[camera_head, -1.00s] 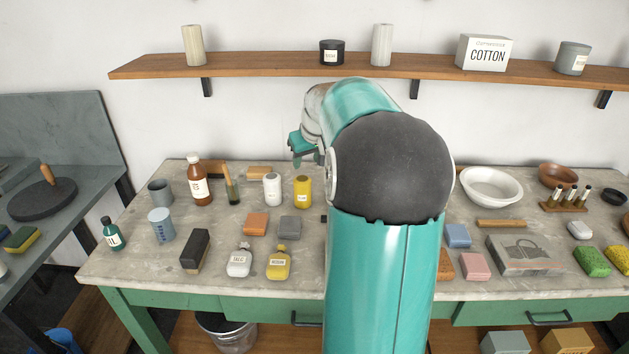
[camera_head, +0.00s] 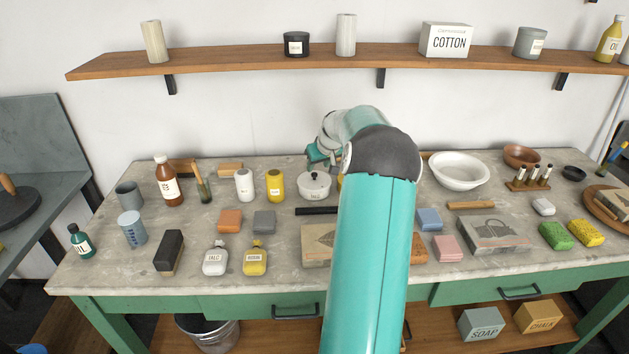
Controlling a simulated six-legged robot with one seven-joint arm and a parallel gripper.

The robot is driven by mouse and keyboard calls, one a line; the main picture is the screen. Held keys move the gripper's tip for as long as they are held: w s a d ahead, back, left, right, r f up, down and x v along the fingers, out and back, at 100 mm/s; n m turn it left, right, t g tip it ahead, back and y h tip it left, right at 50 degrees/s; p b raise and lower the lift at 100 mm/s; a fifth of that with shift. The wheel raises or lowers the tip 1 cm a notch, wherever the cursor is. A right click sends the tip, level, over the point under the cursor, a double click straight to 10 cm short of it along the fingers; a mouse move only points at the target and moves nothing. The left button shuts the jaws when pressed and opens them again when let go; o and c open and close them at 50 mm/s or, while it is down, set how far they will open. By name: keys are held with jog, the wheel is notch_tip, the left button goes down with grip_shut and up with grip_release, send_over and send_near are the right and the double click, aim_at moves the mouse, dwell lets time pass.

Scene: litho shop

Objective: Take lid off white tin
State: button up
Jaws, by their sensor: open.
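The white tin (camera_head: 314,191) stands upright on the grey worktop, near the middle. It is round, with dark lettering on its front. Its lid (camera_head: 315,179) is on and has a small dark knob on top. My gripper (camera_head: 314,163) is open, just above and behind the lid in the picture. My arm partly hides it, so I cannot tell whether a fingertip touches the knob.
A yellow bottle (camera_head: 275,186) and a white bottle (camera_head: 244,185) stand left of the tin. A dark bar (camera_head: 316,211) and a printed slab (camera_head: 316,250) lie in front. A white bowl (camera_head: 459,173) stands right. A shelf (camera_head: 330,59) runs above.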

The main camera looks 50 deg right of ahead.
aim_at(314, 173)
jog(key=x, duration=0.5)
jog(key=shift+a+f, duration=0.1)
jog(key=shift+a, duration=0.05)
grip_shut()
